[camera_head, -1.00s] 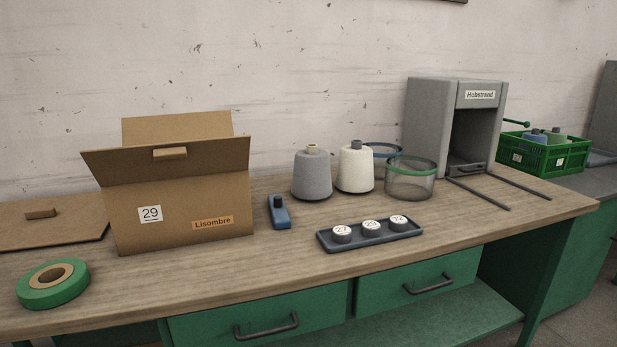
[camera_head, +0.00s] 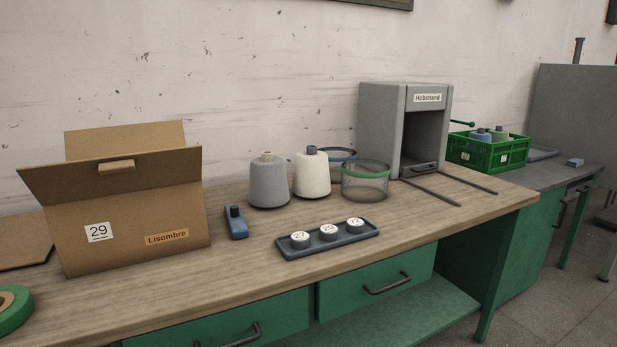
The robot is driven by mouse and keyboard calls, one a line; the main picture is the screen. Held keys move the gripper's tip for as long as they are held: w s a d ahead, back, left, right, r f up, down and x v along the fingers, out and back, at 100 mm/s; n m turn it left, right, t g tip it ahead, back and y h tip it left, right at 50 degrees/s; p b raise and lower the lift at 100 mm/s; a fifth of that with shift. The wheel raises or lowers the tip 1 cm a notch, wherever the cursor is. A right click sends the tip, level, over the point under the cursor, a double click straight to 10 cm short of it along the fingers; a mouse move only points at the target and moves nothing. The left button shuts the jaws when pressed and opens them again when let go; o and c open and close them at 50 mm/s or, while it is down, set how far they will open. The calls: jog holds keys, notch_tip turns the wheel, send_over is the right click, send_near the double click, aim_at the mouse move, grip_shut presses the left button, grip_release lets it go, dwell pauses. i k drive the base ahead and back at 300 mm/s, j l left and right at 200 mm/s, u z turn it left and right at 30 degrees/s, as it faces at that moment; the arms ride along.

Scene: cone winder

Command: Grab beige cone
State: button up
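A cream-white cone (camera_head: 312,176) with a dark grey top stands upright on the wooden workbench; it is the closest match to a beige cone in view. A grey cone (camera_head: 268,184) with a beige core tip stands close to its left. A wire basket with a green rim (camera_head: 366,183) stands just right of the cream cone. My gripper is not in view.
A cardboard box (camera_head: 130,225) stands left, a blue tool (camera_head: 235,222) beside it. A dark tray (camera_head: 362,240) with three numbered weights lies in front. A grey machine (camera_head: 380,130) and green crate (camera_head: 507,156) stand right.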

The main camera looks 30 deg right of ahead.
aim_at(311, 175)
jog(key=i+l, duration=0.1)
jog(key=l, duration=0.25)
jog(key=i+l, duration=0.1)
jog(key=l, duration=0.2)
jog(key=i+l, duration=0.1)
jog(key=l, duration=0.25)
jog(key=i+l, duration=0.1)
jog(key=l, duration=0.25)
